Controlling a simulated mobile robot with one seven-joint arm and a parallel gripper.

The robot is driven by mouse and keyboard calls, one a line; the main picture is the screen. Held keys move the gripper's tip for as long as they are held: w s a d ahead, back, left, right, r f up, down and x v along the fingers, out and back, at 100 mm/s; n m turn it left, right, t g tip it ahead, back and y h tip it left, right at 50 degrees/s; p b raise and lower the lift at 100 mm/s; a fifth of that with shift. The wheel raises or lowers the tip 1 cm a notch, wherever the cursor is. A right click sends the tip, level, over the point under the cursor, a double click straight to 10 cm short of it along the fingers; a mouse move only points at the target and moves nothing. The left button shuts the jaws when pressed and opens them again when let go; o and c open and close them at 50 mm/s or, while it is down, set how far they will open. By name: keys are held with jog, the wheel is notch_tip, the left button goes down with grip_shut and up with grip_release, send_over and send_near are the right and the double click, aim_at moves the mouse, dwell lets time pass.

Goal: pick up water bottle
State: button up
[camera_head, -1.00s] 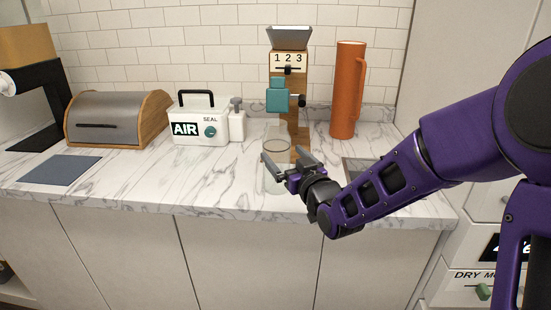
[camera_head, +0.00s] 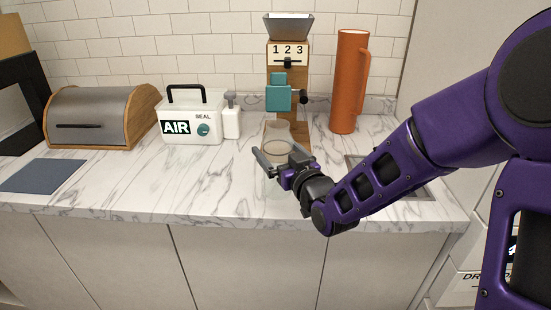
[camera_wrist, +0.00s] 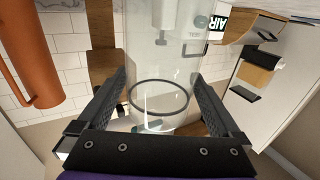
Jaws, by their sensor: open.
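The water bottle (camera_head: 278,148) is a clear, see-through cylinder with a dark ring, standing near the counter's front, before the wooden dispenser. In the wrist view the bottle (camera_wrist: 160,65) fills the middle, with its ring low between the fingers. My gripper (camera_head: 275,150) is open, with one finger on either side of the bottle. In the wrist view my gripper (camera_wrist: 160,78) also straddles it. I cannot tell whether either finger touches it.
The wooden dispenser (camera_head: 287,60) with a teal part stands close behind the bottle. An orange jug (camera_head: 349,85) stands to its right.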

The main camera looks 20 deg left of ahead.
jog(key=shift+r, duration=0.1)
jog(key=c, duration=1.5)
